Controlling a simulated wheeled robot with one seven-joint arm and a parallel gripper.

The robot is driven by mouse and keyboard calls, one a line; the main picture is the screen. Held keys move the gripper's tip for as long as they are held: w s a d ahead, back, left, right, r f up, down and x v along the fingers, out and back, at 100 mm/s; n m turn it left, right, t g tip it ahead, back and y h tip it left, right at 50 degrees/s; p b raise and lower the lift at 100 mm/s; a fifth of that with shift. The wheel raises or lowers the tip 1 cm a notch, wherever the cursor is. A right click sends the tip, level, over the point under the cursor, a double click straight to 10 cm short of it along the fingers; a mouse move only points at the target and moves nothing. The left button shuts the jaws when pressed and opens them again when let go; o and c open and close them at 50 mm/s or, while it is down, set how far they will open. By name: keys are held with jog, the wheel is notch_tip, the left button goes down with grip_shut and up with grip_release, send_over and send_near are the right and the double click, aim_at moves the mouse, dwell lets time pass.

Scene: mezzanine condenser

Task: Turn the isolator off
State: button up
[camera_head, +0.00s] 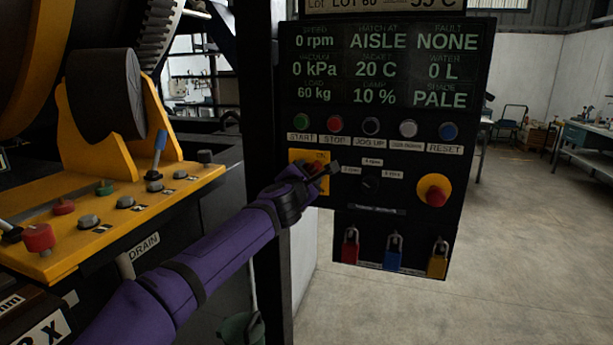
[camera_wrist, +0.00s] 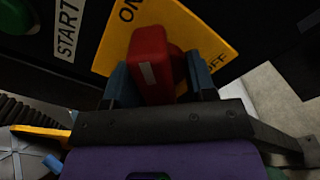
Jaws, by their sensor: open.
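The isolator is a red handle (camera_wrist: 152,65) on a yellow plate (camera_wrist: 205,38) marked ON and OFF in the wrist view. In the head view the yellow plate (camera_head: 297,157) sits on the black control panel below the START button, and my gripper hides much of it. My gripper (camera_wrist: 158,83) has its two blue-grey fingers on either side of the red handle, open, and I cannot tell whether they touch it. The handle appears to point toward my gripper. In the head view my gripper (camera_head: 322,176) is right at the isolator.
The black panel also carries a row of buttons, including a green START button (camera_head: 301,121), a rotary selector (camera_head: 370,184), a red emergency stop (camera_head: 435,191) and hanging padlocks (camera_head: 392,253). A yellow control ledge (camera_head: 110,215) with levers lies left of my arm. Open floor lies to the right.

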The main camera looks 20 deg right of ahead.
jog(key=shift+c, duration=0.2)
jog(key=c, duration=0.9)
jog(key=shift+m, duration=0.3)
jog(key=m, duration=0.3)
jog(key=shift+f+m, duration=0.1)
jog(key=shift+m, duration=0.2)
jog(key=m, duration=0.4)
jog(key=shift+f+m, duration=0.1)
jog(key=shift+m, duration=0.2)
jog(key=m, duration=0.4)
jog(key=shift+f, duration=0.1)
jog(key=m, duration=0.5)
jog(key=shift+f, duration=0.1)
